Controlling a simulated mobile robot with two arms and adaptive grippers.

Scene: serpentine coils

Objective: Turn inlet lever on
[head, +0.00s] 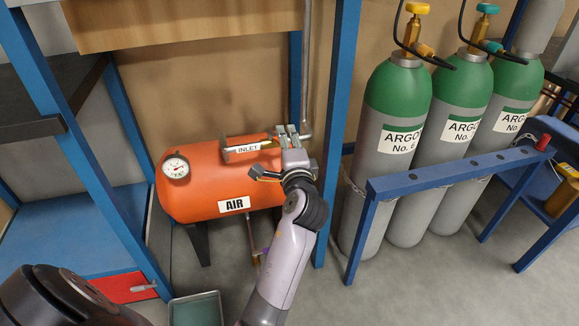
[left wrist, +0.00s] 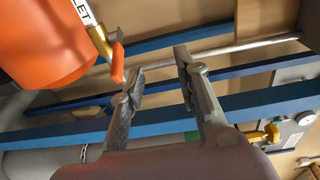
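The orange air tank (head: 198,187) carries an INLET label (head: 247,149) on its upper side and an AIR label on its front. My left gripper (head: 286,133) is at the tank's right end, by the inlet, and partly covers it. In the left wrist view my left gripper (left wrist: 160,66) is open, with nothing between its fingers. A brass inlet valve (left wrist: 98,40) with an orange lever (left wrist: 118,63) shows just left of the left fingertip, outside the gap. Whether the lever touches the finger is unclear. In the head view the lever cannot be made out. My right gripper is out of view.
A pressure gauge (head: 176,168) is on the tank's left end. A blue post (head: 343,110) stands right of the gripper, with a grey pipe (head: 306,70) behind. Green-topped argon cylinders (head: 397,105) stand farther right behind a blue rail (head: 455,172).

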